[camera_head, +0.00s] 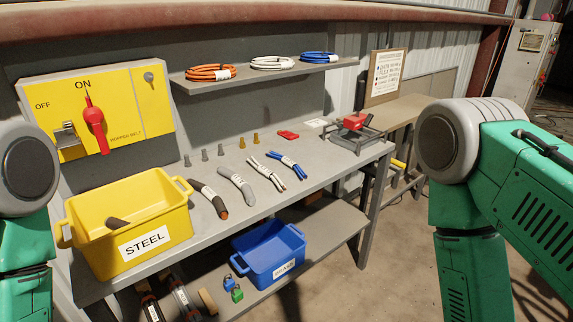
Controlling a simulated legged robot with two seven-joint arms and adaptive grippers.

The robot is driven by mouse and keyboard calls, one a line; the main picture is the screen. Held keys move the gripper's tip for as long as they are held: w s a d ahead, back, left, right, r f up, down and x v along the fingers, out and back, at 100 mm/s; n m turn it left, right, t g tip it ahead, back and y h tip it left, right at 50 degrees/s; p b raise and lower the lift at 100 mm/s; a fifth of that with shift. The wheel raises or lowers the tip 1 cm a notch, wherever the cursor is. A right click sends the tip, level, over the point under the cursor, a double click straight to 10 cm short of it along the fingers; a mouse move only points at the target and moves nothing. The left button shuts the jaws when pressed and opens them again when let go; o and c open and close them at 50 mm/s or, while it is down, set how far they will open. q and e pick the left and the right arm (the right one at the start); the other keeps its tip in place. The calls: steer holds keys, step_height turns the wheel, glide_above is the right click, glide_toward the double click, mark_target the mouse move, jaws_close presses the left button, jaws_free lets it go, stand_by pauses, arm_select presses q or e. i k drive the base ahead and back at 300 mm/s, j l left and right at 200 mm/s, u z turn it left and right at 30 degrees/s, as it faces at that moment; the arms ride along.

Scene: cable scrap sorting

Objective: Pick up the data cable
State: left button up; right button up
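Several short cable pieces lie in a row on the grey workbench (160,245): a black one with a copper-orange end (209,198), a grey one (237,185), a white stranded one (266,172) and a blue one with a white label (288,165). The labels are too small to read, so I cannot tell for certain which is the data cable. Orange, white and blue cable coils (319,58) lie on the shelf above. Only the upper parts of my green arms show at the left and right edges. Both grippers are out of view.
A yellow STEEL bin (135,213) with a dark piece inside stands at the bench's left end. A blue bin (268,252) sits on the lower shelf. Small metal and brass pieces line the bench's back. A red-topped tool (354,121) stands at its right end.

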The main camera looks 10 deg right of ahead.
mark_target(285, 160)
steer(key=i+l, duration=0.2)
steer(key=i+l+u, duration=0.1)
steer(key=l, duration=0.3)
steer(key=i+l+u, duration=0.1)
steer(key=i+l, duration=0.35)
steer(key=l, duration=0.2)
steer(key=i+l+u, duration=0.1)
steer(key=l, duration=0.25)
steer(key=i, duration=0.05)
